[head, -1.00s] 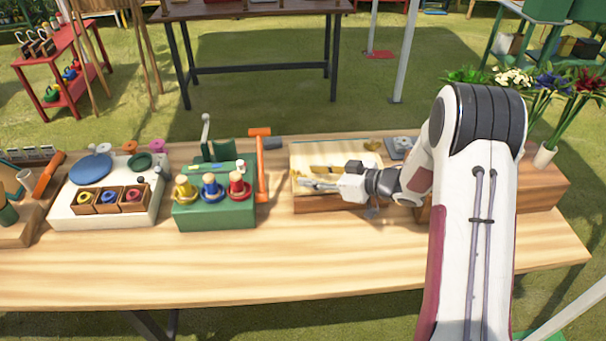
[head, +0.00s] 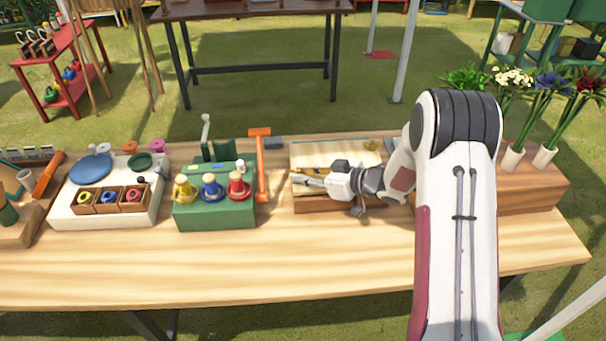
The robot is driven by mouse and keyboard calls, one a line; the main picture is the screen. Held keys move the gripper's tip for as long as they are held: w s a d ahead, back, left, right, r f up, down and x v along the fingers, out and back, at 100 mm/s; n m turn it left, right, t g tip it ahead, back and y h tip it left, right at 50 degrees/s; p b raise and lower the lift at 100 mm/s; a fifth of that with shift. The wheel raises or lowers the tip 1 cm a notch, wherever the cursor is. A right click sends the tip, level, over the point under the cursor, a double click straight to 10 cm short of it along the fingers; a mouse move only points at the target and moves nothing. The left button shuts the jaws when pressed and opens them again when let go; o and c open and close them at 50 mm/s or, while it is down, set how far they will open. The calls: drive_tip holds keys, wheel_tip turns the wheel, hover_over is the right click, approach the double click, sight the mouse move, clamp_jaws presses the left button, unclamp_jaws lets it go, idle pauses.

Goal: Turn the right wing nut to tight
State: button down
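A low wooden box (head: 335,204) with a pale top stands right of centre on the workbench. A small brass-coloured piece (head: 371,145) sits at its back right; it may be a wing nut, but it is too small to be sure. My gripper (head: 306,178) reaches over the box from the right. Its fingers point left and lie low over the front left of the top. I cannot tell whether they touch anything or how far apart they are. My gripper and arm hide much of the box's middle and right side, and no clear wing nut shows there.
An orange-handled tool (head: 261,165) stands just left of the box. Left of it is a green block (head: 215,216) with yellow, blue and red pegs. Flowers in white vases (head: 545,157) stand at the right. The bench front (head: 250,270) is clear.

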drive_tip(key=shift+s+a+m+t+h, duration=0.15)
drive_tip(key=shift+m+t+h, duration=0.65)
drive_tip(key=shift+m+t, duration=0.15)
drive_tip(key=shift+s+a+m+t+h, duration=0.15)
drive_tip(key=shift+m+t+h, duration=0.8)
drive_tip(key=shift+m+h, duration=0.55)
drive_tip(key=shift+a+r+m+t+h, duration=0.15)
drive_tip(key=shift+m+t+h, duration=0.15)
drive_tip(key=shift+m+h, duration=0.7)
drive_tip(key=shift+a+r+m+t+h, duration=0.1)
drive_tip(key=shift+m+t+h, duration=0.2)
drive_tip(key=shift+m+h, duration=1.05)
drive_tip(key=shift+h, duration=0.15)
drive_tip(key=c, duration=1.9)
unclamp_jaws()
drive_tip(key=shift+f, duration=0.1)
